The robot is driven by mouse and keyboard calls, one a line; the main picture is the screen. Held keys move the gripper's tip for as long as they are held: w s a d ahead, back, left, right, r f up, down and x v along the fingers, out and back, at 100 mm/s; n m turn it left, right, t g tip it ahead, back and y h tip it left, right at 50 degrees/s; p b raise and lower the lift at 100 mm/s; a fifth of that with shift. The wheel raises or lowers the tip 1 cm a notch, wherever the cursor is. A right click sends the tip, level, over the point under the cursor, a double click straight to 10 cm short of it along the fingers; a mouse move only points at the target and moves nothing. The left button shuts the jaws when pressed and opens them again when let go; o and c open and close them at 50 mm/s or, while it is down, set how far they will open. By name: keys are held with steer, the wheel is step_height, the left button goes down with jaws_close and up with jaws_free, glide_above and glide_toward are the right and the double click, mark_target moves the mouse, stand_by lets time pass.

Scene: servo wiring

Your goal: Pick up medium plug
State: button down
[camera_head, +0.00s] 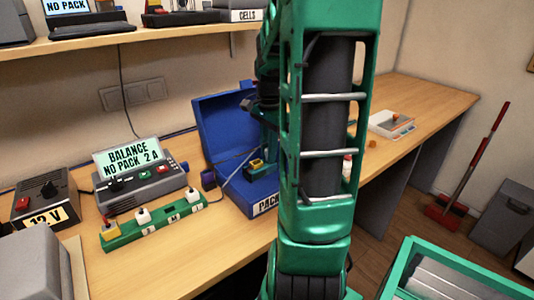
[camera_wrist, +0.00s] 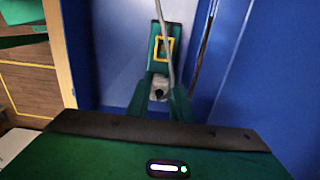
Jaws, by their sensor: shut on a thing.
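My gripper (camera_head: 258,160) is low in the open blue case (camera_head: 222,125) marked PACK, partly hidden behind my arm in the head view. In the wrist view my gripper (camera_wrist: 160,95) is shut on a small grey plug (camera_wrist: 160,86), with a grey cable (camera_wrist: 169,55) running up from it. A yellow square outline (camera_wrist: 164,49) shows on a green piece just beyond the plug. I cannot read any size mark on the plug. The blue walls of the case rise on both sides.
A green strip (camera_head: 155,232) with white plugs (camera_head: 143,215) and a yellow one (camera_head: 109,229) lies left of the case. A balance charger (camera_head: 140,178) and a 12 V supply (camera_head: 45,195) stand behind and left. A white tray (camera_head: 391,124) sits farther right on the bench.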

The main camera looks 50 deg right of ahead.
steer(key=shift+r, duration=0.55)
steer(key=r, duration=0.2)
steer(key=a+r, duration=0.1)
steer(key=shift+r, duration=0.4)
steer(key=a+r, duration=0.6)
steer(key=a, duration=0.4)
steer(key=shift+s+a, duration=0.25)
steer(key=shift+a, duration=0.05)
